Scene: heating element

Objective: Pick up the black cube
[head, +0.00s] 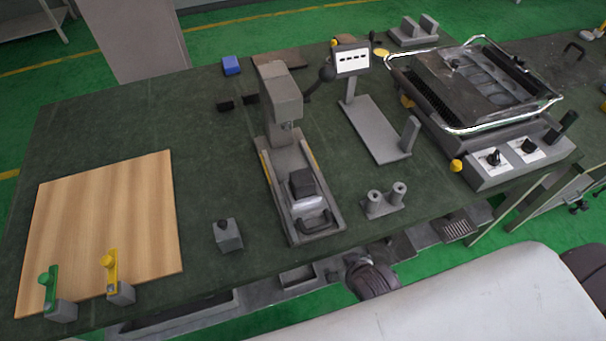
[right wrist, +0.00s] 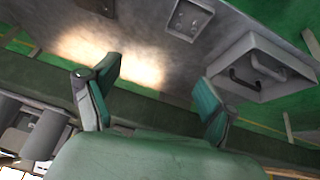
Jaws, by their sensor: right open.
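The black cube (head: 302,183) sits on a light block in the grey press fixture (head: 318,212), in the middle of the table in the head view. It lies below the press head, between the press column and the fixture's dark front handle. My right gripper (right wrist: 157,95) shows in the right wrist view with its two green-padded fingers wide apart and nothing between them. The cube is not recognisable in that view. My left gripper is not in view.
On the green table (head: 215,165), a wooden board (head: 105,225) lies left and a small grey block with a knob (head: 228,236) stands left of the press.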

